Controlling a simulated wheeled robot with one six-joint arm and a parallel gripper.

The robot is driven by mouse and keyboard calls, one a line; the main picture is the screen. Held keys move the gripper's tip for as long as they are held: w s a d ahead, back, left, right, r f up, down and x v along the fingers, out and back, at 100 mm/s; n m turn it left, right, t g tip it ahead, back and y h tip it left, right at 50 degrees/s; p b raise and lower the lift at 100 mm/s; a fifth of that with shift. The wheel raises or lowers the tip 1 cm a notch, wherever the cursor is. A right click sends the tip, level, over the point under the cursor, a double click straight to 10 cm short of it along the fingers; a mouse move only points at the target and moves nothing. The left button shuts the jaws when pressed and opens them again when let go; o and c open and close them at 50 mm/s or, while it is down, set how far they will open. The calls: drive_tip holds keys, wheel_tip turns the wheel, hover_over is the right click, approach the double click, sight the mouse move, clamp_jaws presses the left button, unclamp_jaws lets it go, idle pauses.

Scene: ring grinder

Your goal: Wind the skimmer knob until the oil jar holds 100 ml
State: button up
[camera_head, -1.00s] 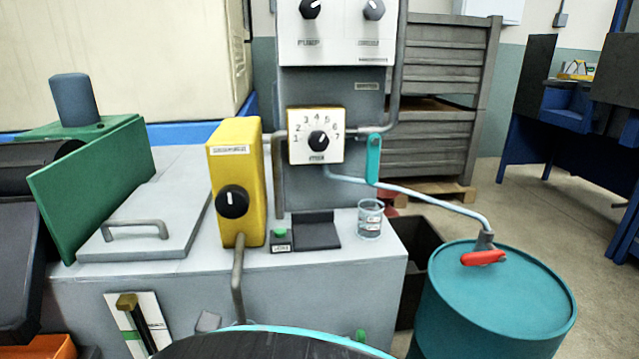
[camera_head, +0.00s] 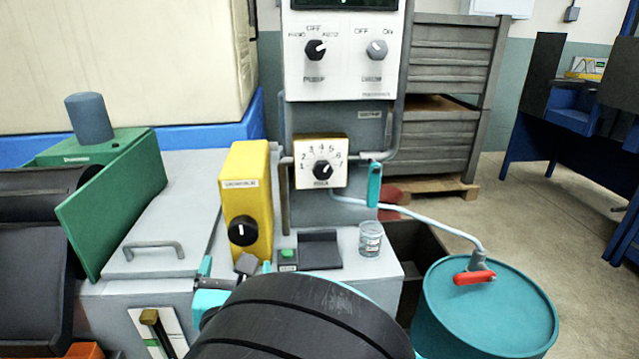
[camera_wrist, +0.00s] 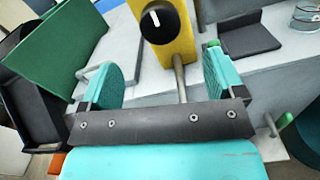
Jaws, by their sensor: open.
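A black round knob with a white pointer mark (camera_head: 243,231) is on the front of a yellow box (camera_head: 262,200); the box's label is too blurred to read. The pointer is roughly upright. The knob also shows in the wrist view (camera_wrist: 155,20). A small clear glass jar (camera_head: 370,240) with marks stands on the grey machine top, right of the box; its level cannot be read. My gripper (camera_wrist: 160,62) is open and empty, its teal fingers below the knob in the wrist view and apart from it. In the head view my dark arm hides much of the gripper.
A white dial plate numbered 1 to 7 (camera_head: 302,177) is on the grey column, under a control panel (camera_head: 345,80). A teal drum (camera_head: 490,315) with a red lever (camera_head: 474,277) stands at right.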

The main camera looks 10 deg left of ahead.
sight(243, 235)
drive_tip(key=x, duration=1)
drive_tip(key=shift+w+a, duration=0.2)
drive_tip(key=shift+w, duration=0.05)
drive_tip(key=c, duration=0.9)
